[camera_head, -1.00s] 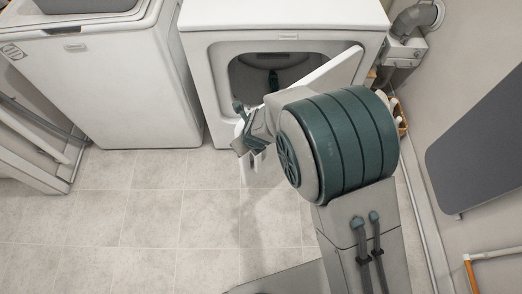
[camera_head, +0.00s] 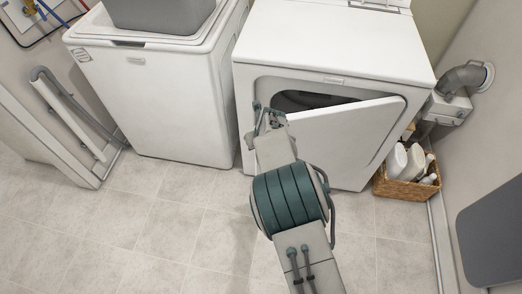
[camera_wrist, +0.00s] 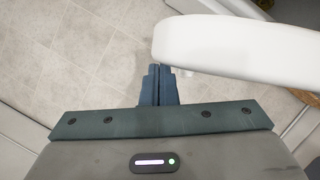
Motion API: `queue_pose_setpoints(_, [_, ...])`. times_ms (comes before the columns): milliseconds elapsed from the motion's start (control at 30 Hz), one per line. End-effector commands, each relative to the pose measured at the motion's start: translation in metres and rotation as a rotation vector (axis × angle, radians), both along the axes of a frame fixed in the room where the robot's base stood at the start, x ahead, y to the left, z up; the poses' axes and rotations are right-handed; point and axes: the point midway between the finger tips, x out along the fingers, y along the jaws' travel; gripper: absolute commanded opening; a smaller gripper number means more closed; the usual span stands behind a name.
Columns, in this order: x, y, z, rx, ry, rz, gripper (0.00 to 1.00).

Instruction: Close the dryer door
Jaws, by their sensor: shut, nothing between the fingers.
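The dryer (camera_head: 335,38) is the white machine at the right in the head view. Its white door (camera_head: 340,145) hangs partly open, hinged at the right, with its free left edge out from the front. A strip of the dark drum opening (camera_head: 300,98) shows above the door. My gripper (camera_head: 265,108) is at the door's free left edge; I cannot tell whether it touches.
A white washer (camera_head: 160,90) with a grey basket (camera_head: 165,12) on top stands left of the dryer. A wicker basket of bottles (camera_head: 405,180) sits on the floor right of the dryer. A grey vent pipe (camera_head: 462,80) is at the right wall. The tiled floor at left is clear.

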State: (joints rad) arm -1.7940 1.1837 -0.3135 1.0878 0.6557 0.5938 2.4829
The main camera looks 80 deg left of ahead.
Motion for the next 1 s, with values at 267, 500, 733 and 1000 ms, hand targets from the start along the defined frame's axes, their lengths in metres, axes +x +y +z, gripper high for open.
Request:
queue_pose_setpoints(267, [0.002, 0.02, -0.001, 0.0, 0.0, -0.005, 0.0])
queue_pose_setpoints(500, [0.003, 0.027, 0.0, 0.0, 0.0, -0.009, 0.0])
queue_pose_setpoints(733, [0.003, 0.027, 0.0, -0.001, 0.001, -0.008, 0.0])
queue_pose_setpoints(1000, [0.003, 0.027, 0.0, 0.0, 0.001, -0.008, 0.0])
